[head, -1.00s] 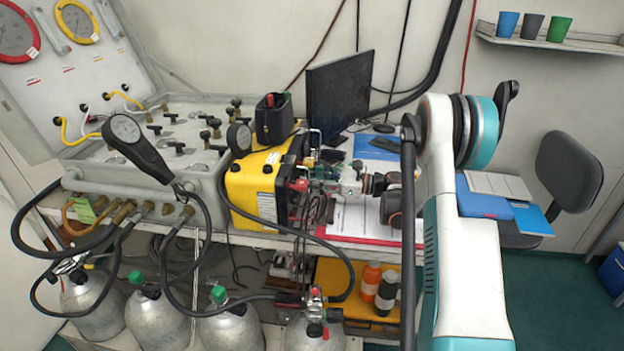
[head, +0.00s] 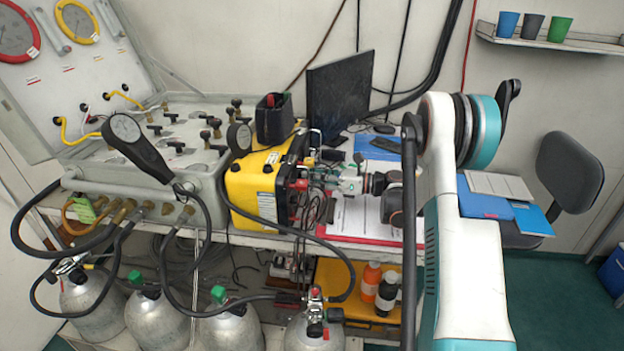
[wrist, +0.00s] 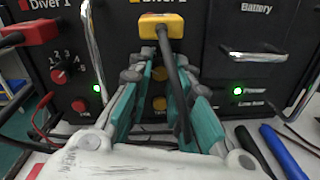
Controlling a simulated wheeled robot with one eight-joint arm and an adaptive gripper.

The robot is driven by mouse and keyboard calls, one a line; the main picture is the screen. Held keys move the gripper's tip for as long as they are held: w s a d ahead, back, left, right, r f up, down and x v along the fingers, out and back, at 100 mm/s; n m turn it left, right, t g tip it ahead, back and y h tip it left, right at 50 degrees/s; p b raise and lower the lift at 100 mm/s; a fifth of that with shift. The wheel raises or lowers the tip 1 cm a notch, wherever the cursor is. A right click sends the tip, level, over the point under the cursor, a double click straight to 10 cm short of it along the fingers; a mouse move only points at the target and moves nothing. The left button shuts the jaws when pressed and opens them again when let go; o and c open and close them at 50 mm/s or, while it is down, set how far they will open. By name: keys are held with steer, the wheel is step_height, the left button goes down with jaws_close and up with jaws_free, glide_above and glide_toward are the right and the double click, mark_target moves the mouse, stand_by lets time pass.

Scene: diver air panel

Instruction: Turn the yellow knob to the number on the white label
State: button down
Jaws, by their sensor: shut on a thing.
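The yellow knob (wrist: 159,75) is on the black front panel (wrist: 190,20) under the "Diver 2" heading, partly hidden by a cable and my fingers. My gripper (wrist: 166,78) has its teal-padded fingers on either side of the knob and is shut on it. The knob's pointer and the numbers around it cannot be read. In the head view my gripper (head: 322,180) is at the front of the yellow box (head: 252,190); its fingertips are too small to make out. I cannot make out a white label with a number.
A yellow plug (wrist: 166,26) with a black cable hangs just above and across the knob. A yellow button (wrist: 159,103) is below it. A red knob (wrist: 86,75) with numbers is at the left. Metal handles stand out from the panel. Blue and black pens (wrist: 283,150) lie at lower right.

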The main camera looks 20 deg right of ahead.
steer(key=m, duration=1.1)
steer(key=shift+m+g, duration=0.3)
steer(key=m, duration=0.6)
steer(key=shift+b, duration=0.35)
steer(key=m, duration=0.5)
steer(key=shift+y, duration=0.3)
steer(key=c, duration=1.4)
jaws_free()
steer(key=shift+c, duration=0.2)
steer(key=shift+d, duration=0.1)
